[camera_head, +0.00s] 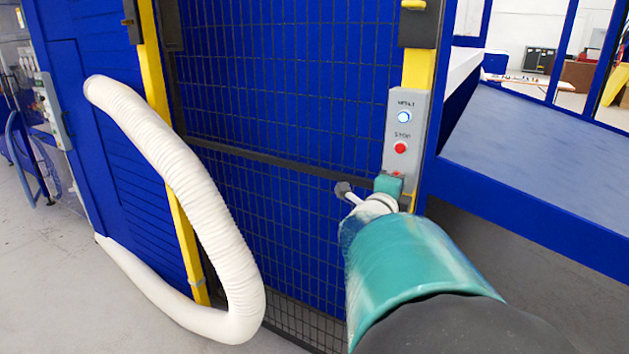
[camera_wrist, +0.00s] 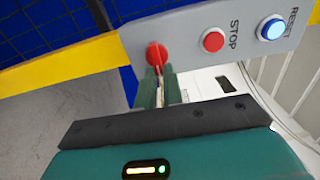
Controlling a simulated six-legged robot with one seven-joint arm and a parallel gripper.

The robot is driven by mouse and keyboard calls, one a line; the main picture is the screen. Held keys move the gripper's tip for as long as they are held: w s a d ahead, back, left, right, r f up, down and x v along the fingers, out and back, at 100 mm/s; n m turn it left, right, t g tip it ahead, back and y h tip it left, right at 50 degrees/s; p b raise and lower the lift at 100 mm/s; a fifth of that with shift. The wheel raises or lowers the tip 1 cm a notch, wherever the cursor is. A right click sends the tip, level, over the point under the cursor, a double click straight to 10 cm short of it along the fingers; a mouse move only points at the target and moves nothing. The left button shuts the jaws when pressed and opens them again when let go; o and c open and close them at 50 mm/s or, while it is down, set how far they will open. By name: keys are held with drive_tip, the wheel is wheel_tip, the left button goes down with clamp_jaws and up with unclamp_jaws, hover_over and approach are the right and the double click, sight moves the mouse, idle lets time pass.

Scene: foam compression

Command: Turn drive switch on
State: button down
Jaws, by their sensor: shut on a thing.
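The control panel (camera_wrist: 190,40) is a grey plate on a yellow post. It carries a red switch knob (camera_wrist: 156,54) at its lower end, seen in the wrist view. My gripper (camera_wrist: 159,72) has its two green fingers shut on the red switch's handle, which runs down between them. In the head view my gripper (camera_head: 388,186) is at the bottom of the panel (camera_head: 407,120), and my arm hides most of the red switch there. No label for the red switch can be read.
A red STOP button (camera_head: 400,148) and a lit blue-white RESET button (camera_head: 404,117) sit above the switch. A blue sloped surface (camera_head: 540,150) is close on the right.

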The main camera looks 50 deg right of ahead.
drive_tip(key=c, duration=1.5)
unclamp_jaws()
drive_tip(key=shift+d, duration=0.1)
drive_tip(key=a, duration=0.4)
drive_tip(key=s+a, duration=0.1)
drive_tip(key=a, duration=0.4)
drive_tip(key=s+a, duration=0.1)
drive_tip(key=a, duration=0.3)
drive_tip(key=shift+a, duration=0.4)
